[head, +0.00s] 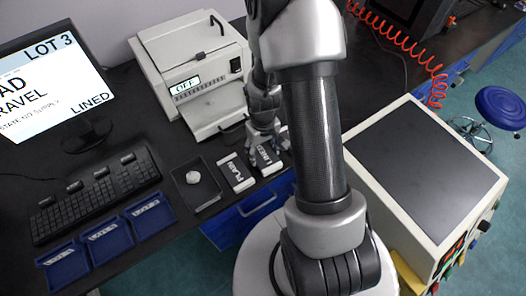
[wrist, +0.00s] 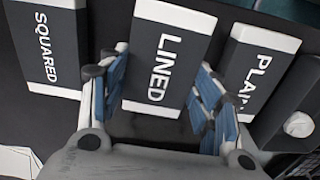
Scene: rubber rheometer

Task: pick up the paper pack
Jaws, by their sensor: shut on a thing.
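Dark paper packs with white ends lie in a row on the black bench. The LINED pack (wrist: 166,55) is between the two fingers of my gripper (wrist: 162,75) in the wrist view, and my gripper is shut on it. In the head view my gripper (head: 264,142) points down over the LINED pack (head: 265,158) and hides part of it. I cannot tell whether the pack is off the bench. The PLAIN pack (wrist: 258,70) is on one side of it and also shows in the head view (head: 236,173). The SQUARED pack (wrist: 48,45) is on the other side.
A black tray (head: 209,203) with a crumpled white lump (head: 193,177) stands left of the packs. Behind is a white instrument (head: 190,60) reading OFF. Blue trays (head: 107,243), a keyboard (head: 95,195) and a monitor (head: 50,85) reading LOT 3 and LINED are at left.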

